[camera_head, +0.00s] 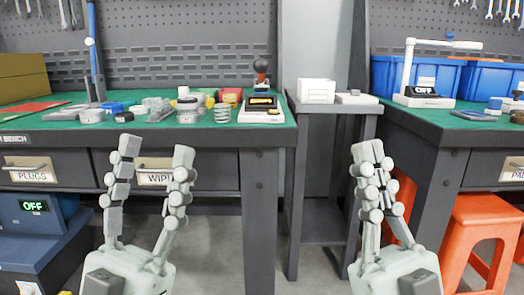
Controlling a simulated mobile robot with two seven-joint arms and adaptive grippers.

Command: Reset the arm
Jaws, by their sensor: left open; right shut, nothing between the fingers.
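My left gripper (155,160) is at the lower left, pointing up, with its two fingers spread wide and nothing between them. It is in front of the drawers of the left workbench (215,138). My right gripper (368,158) is at the lower right of centre, also pointing up, with its fingers together and nothing held. It is in front of the gap between the small grey stand (315,206) and the right workbench (425,150). Neither gripper appears to touch anything.
On the left green top stand a device with a dark knob (262,108), a coiled part (222,113) and several small parts. A white box (316,91) sits on the stand. A white device (424,98) and blue bins (490,82) are at right. Orange stool (480,222) stands below.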

